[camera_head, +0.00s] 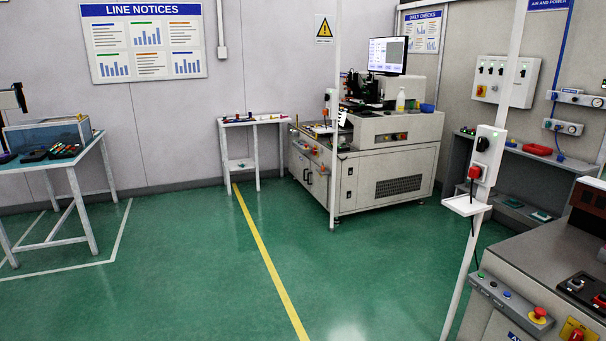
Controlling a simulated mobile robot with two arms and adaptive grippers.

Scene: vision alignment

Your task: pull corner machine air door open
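The corner machine (363,172) is a light grey cabinet with a flat top, standing at the back of the room near the wall corner. Its left side has cabinet doors (308,175) with small dark handles, and they look shut. A dark vent grille (398,187) is set in its front panel. I cannot read any air label on it from here. A nearer machine (545,262) at the right edge has a partly cut-off blue label (515,336) starting with "A". Neither of my grippers is in view.
Green floor (200,260) with a yellow line (268,262) lies open before the corner machine. A white post (466,262) with a switch box stands at right. A small table (253,121) stands left of the machine, and a blue-topped table (62,160) is far left.

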